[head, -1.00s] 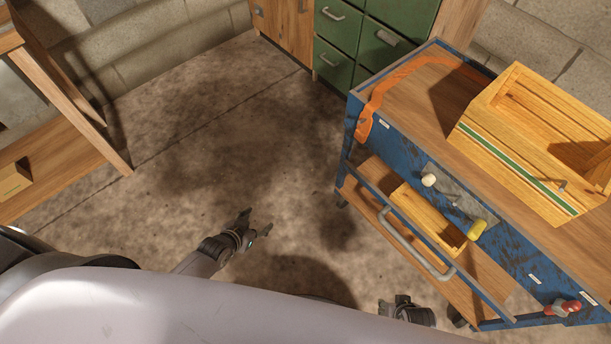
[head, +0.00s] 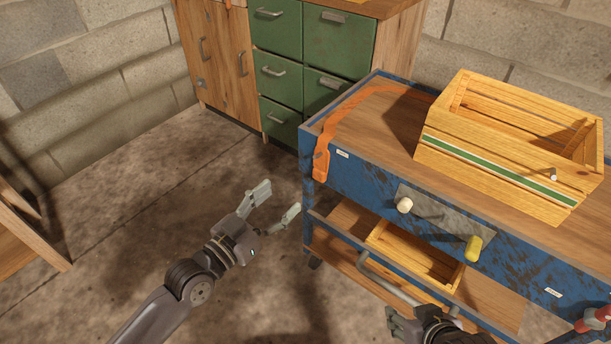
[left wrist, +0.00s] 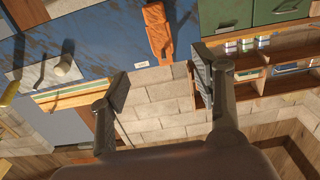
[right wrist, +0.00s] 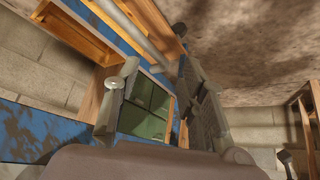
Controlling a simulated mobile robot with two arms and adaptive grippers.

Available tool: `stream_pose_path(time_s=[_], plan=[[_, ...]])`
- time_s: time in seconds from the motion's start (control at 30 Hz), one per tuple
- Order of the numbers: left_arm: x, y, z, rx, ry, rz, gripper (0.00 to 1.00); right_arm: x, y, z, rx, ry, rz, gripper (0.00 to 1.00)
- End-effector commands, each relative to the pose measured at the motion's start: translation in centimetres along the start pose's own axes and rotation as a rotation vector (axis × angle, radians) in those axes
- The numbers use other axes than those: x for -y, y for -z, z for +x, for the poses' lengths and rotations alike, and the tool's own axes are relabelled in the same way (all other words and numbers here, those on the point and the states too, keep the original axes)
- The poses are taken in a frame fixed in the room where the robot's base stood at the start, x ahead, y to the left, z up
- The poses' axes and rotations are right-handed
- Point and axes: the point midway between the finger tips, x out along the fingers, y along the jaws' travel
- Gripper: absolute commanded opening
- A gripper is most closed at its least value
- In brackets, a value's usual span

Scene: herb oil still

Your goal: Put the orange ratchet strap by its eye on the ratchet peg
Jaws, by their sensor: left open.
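The orange ratchet strap (head: 345,117) lies along the left end of the blue cart's top. Its end hangs over the front face near the left corner; I cannot make out its eye clearly. My left gripper (head: 275,203) is open and empty, in the air left of the hanging end. In the left wrist view the strap (left wrist: 158,33) shows beyond the gap between the fingers. My right gripper (right wrist: 155,68) is open and empty near the cart's front handle. On the cart's front are a white-tipped peg (head: 404,205) and a yellow-tipped one (head: 474,248); which is the ratchet peg I cannot tell.
A wooden crate (head: 500,158) with a green stripe stands on the blue cart (head: 345,180). A smaller wooden box (head: 415,262) sits on the lower shelf behind a grey handle (head: 395,284). Green drawers (head: 340,42) stand behind. A red-handled thing (head: 595,319) is at lower right. The floor at left is clear.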

Motion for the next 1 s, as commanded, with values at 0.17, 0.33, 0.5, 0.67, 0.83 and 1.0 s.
stream_pose_path(time_s=[0.17,0.33,0.5,0.67,0.83,1.0], plan=[[0.0,0.0,3.8,-0.004,0.001,-0.002,0.58,0.3,2.4,0.6,-0.115,0.007,-0.003,0.38],[0.0,0.0,7.2,-0.004,0.001,-0.002,0.58,0.7,5.1,0.6,-0.243,0.014,-0.005,0.38],[0.0,-0.1,10.2,-0.001,0.000,-0.001,0.58,1.0,7.8,0.3,-0.376,0.021,-0.007,0.38],[0.0,-0.1,12.2,-0.001,0.001,-0.001,0.58,1.3,9.8,-0.2,-0.473,0.027,-0.008,0.38],[0.0,-0.1,13.1,0.001,0.000,0.000,0.58,1.4,10.8,-0.6,-0.523,0.030,-0.008,0.38],[0.0,-0.1,13.2,0.002,0.000,0.000,0.58,1.5,10.9,-0.7,-0.530,0.031,-0.008,0.38]])
